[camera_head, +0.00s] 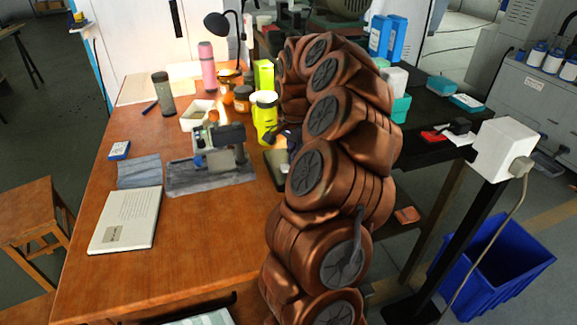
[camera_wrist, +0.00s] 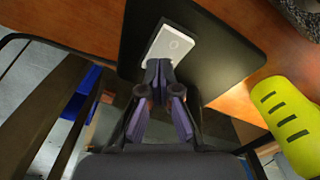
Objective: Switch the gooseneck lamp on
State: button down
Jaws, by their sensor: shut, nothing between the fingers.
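The gooseneck lamp (camera_head: 218,24) stands at the back of the wooden table, its black shade bent down to the left. Warm bright patches show on the things below it; the bulb itself is hidden. In the wrist view, a white plate (camera_wrist: 177,43) with a small round button-like mark lies on a dark flat board (camera_wrist: 222,62). I cannot tell whether it belongs to the lamp. My gripper (camera_wrist: 158,68) is shut and empty, its fingertips at the plate's near end in the picture. I cannot tell whether they touch it. In the head view my arm largely hides this spot.
A yellow-green container (camera_wrist: 288,122) stands close to the right of my gripper. A small machine (camera_head: 220,146) on a grey cloth, a pink bottle (camera_head: 207,66) and jars crowd the table. A book (camera_head: 126,220) lies front left. The front middle is clear.

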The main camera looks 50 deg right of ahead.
jog(key=shift+r+p, duration=0.55)
jog(key=shift+r, duration=2.9)
jog(key=s+a+r+n, duration=0.1)
jog(key=a+n, duration=0.4)
jog(key=a, duration=0.6)
jog(key=s+a+r+n, duration=0.15)
jog(key=a+n, duration=0.35)
jog(key=a, duration=0.7)
jog(key=s+a+f+n+g, duration=0.1)
jog(key=s+a+f+n, duration=0.2)
jog(key=s, duration=0.4)
jog(key=s+a+f+n+g, duration=0.1)
jog(key=s+a+f+n, duration=0.1)
jog(key=s+a, duration=0.5)
jog(key=s+a+f+n+g, duration=0.1)
jog(key=s+a+f+n, duration=0.15)
jog(key=s, duration=0.55)
notch_tip(320, 180, up, 14)
jog(key=t+p, duration=0.1)
jog(key=p, duration=1.2)
jog(key=shift+w+a+r, duration=0.25)
jog(key=shift+w+a, duration=0.1)
